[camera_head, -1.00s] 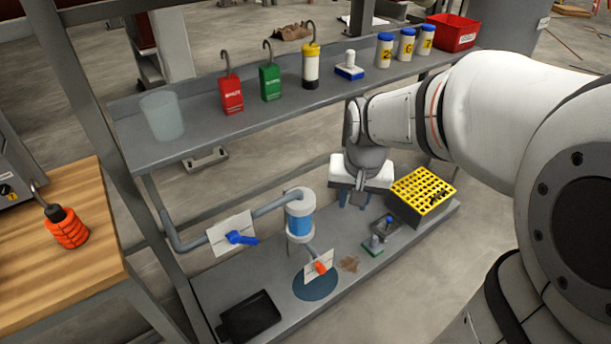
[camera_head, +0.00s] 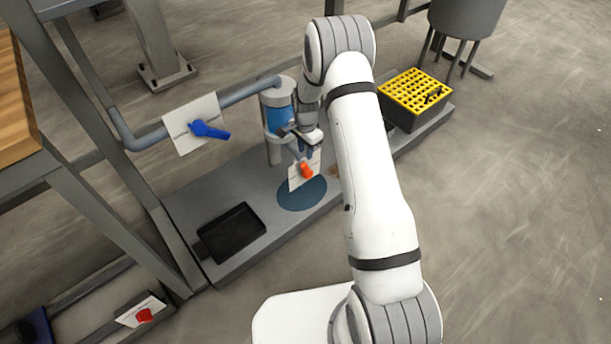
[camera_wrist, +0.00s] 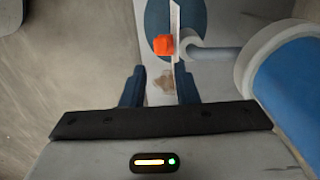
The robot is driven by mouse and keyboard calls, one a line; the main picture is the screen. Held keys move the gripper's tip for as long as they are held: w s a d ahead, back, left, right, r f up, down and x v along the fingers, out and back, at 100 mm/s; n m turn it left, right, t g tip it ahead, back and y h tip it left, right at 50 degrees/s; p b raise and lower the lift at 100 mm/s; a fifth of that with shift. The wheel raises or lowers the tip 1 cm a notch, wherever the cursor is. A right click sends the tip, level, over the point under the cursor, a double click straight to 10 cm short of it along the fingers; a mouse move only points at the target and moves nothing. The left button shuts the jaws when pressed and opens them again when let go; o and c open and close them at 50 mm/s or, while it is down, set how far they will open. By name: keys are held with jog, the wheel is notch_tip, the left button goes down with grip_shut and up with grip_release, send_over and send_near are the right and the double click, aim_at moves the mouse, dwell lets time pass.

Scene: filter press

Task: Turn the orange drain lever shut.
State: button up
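The orange drain lever (camera_head: 306,171) sits in front of a small white plate (camera_head: 291,183) on the drain pipe below the blue-banded filter housing (camera_head: 279,121). In the wrist view the lever (camera_wrist: 163,45) shows ahead of my gripper (camera_wrist: 157,82), nearer its right finger, with the white plate (camera_wrist: 175,20) seen edge-on beside it. The two blue fingers are apart with nothing between them. In the head view my gripper (camera_head: 304,150) is just above the lever, partly hidden by my wrist. I cannot tell whether a finger touches the lever or plate.
A blue lever (camera_head: 208,130) on a white plate is on the inlet pipe at left. A black tray (camera_head: 231,233) lies on the lower shelf. A blue round mat (camera_head: 302,193) is below the drain. A yellow-topped rack (camera_head: 415,92) stands at right.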

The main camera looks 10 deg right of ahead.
aim_at(306, 167)
notch_tip(306, 167, down, 10)
jog(key=b, duration=0.3)
jog(key=shift+w+r, duration=0.1)
grip_shut()
dwell(0.4)
